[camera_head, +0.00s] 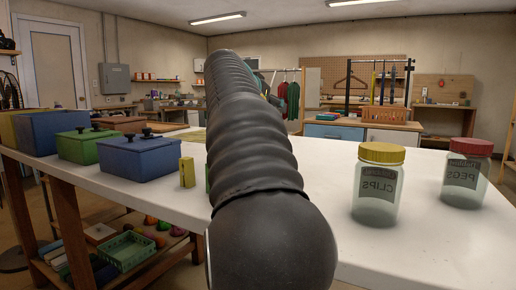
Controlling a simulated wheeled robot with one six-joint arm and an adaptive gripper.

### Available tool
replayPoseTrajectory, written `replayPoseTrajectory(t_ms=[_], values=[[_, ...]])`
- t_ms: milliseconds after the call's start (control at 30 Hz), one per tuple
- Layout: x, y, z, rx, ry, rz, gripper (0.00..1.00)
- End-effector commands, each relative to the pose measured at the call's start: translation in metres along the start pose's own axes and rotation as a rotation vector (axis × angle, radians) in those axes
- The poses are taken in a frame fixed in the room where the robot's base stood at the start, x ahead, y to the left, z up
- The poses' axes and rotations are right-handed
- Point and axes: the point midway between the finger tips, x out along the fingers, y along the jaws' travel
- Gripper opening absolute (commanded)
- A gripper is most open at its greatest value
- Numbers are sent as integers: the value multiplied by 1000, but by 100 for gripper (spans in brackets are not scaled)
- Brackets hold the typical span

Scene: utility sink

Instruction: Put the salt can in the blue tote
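A blue open-topped tote (42,134) stands on the white table at the far left, beside a yellow one. A second blue box (140,160), with a dark-knobbed lid, stands nearer the middle. I cannot make out a salt can; the middle of the table is hidden behind my dark ribbed arm. My gripper cannot be made out, so its relation to the tote does not show.
A green lidded box (85,149) and a reddish box (118,124) stand by the blue ones. A small yellow block (187,172) stands left of my arm. Clips (379,184) and pegs (467,174) jars stand at right. The table between arm and jars is clear.

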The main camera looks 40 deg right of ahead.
Motion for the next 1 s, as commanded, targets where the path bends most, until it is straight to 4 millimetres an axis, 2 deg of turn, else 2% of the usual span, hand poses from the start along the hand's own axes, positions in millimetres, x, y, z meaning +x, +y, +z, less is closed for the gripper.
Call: replayPoseTrajectory(t_ms=[33,300,500,667,900,1000], values=[[6,-11,6,-5,-1,-2,16],[36,-60,27,-4,0,0,16],[52,-87,38,-2,1,0,16],[57,-93,43,-1,2,1,16],[69,-93,73,-3,0,1,16],[71,-93,79,-1,1,1,16]])
